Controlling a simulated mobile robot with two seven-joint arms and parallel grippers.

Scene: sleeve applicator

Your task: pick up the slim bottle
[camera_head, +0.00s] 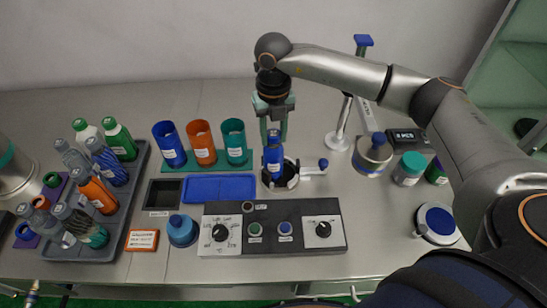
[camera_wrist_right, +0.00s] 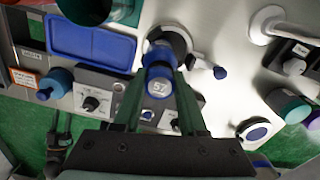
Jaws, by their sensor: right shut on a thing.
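A slim blue bottle (camera_head: 273,157) with a white label stands upright at the round metal holder (camera_head: 292,180), behind the control panel. My right gripper (camera_head: 274,134) comes down from above and is shut on the bottle's upper part. In the right wrist view the bottle (camera_wrist_right: 159,84) shows between the two green fingers (camera_wrist_right: 158,100). I cannot tell whether its base rests in the holder or hangs just above it. My left gripper is not in view.
Blue, orange and teal cups (camera_head: 203,143) stand left of the bottle, behind a blue tray (camera_head: 219,187). A control panel (camera_head: 272,229) lies in front. A rack (camera_head: 139,163) with several bottles is at the left. A chrome stand (camera_head: 340,138) and jars (camera_head: 409,168) are at the right.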

